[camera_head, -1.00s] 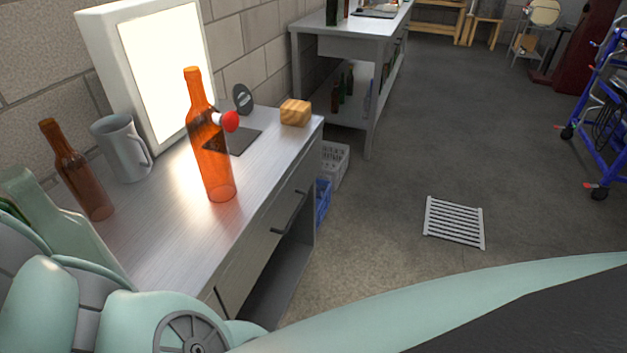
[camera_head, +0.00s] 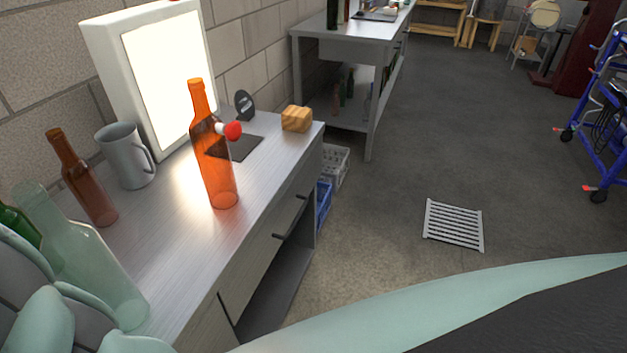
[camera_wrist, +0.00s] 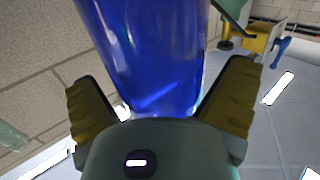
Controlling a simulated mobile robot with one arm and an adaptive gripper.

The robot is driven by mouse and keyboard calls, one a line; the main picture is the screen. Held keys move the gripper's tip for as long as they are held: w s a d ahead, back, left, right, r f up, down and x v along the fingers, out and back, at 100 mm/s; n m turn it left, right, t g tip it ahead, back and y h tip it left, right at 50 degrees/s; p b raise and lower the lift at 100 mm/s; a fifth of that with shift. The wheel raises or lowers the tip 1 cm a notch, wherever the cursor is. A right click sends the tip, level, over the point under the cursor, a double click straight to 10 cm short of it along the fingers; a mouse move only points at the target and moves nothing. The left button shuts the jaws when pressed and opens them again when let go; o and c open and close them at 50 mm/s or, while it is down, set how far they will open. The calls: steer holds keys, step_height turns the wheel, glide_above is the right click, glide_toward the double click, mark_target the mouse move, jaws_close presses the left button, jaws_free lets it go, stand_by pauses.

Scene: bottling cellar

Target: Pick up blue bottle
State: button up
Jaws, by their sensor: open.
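The blue bottle (camera_wrist: 155,55) fills the upper middle of the wrist view, close in front of the camera. It is glossy, see-through blue glass, and its top is cut off by the frame. My gripper (camera_wrist: 160,100) is open, with one yellow-brown ridged finger on each side of the bottle. A gap shows between the bottle and at least the right finger. The blue bottle and my gripper do not show in the head view, where part of my pale green arm covers the lower left.
An orange bottle (camera_head: 213,165), a brown bottle (camera_head: 82,180), a pale clear bottle (camera_head: 85,265), a grey mug (camera_head: 125,155) and a wooden block (camera_head: 296,118) stand on the metal bench (camera_head: 185,245). A lit panel (camera_head: 165,80) stands behind. A floor grate (camera_head: 454,224) lies right.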

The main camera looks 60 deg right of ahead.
steer(key=shift+d, duration=0.1)
steer(key=c, duration=1.3)
